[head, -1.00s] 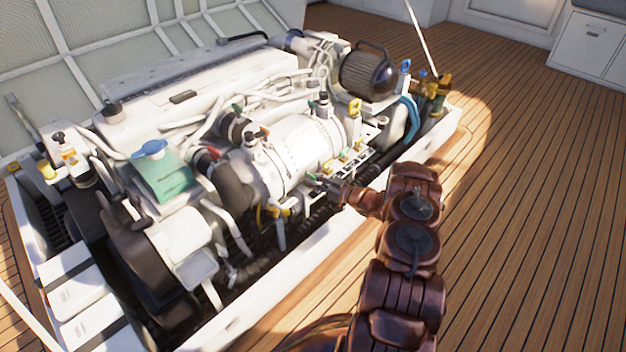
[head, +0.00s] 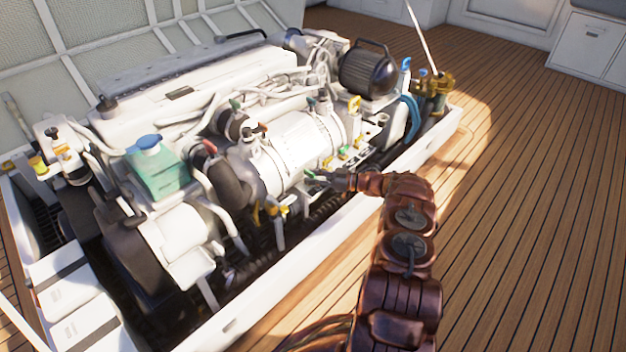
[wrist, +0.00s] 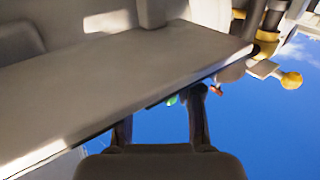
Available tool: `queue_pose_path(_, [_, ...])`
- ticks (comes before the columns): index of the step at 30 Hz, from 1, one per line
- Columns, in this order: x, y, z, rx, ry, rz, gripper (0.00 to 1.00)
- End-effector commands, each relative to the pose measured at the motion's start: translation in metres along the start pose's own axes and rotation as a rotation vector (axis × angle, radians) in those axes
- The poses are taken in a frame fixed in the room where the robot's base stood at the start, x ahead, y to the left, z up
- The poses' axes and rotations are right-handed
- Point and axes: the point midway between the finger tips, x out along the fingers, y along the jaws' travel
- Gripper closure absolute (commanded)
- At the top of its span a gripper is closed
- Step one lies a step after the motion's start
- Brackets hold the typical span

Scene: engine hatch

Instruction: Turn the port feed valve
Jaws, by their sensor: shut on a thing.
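The row of small valves (head: 343,153) with green and yellow handles sits on the near side of the white engine. I cannot tell by a label which is the port feed valve. My gripper (head: 322,178) reaches in from the right and is shut at a green valve handle (head: 309,174) at the near end of the row. The fingertips and the grip are small and partly hidden. In the wrist view my gripper (wrist: 160,116) shows its two fingers apart, with a green bit (wrist: 171,100) near the right finger; a pale panel covers much of that view.
The white engine (head: 300,148) with hoses and pipes fills the hatch. A white hatch rim (head: 300,265) runs below my arm. Yellow fittings (head: 272,209) hang left of my gripper. A dark round filter (head: 368,70) stands behind. The wooden deck (head: 520,200) at right is clear.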

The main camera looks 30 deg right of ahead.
Motion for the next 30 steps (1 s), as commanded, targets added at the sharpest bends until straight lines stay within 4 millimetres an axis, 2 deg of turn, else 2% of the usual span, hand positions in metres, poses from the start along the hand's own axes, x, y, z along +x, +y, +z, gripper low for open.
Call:
queue_pose_path(17, [0.0009,0.0015,-0.0015,-0.003,0.0,-0.014,1.0])
queue_pose_path(18, [0.0008,0.0016,-0.0015,-0.003,0.0,-0.014,0.64])
queue_pose_path(25, [0.0001,0.0013,-0.0011,-0.002,0.0,-0.014,0.41])
queue_pose_path(30, [0.0,0.0011,-0.0008,-0.002,0.0,-0.014,0.41])
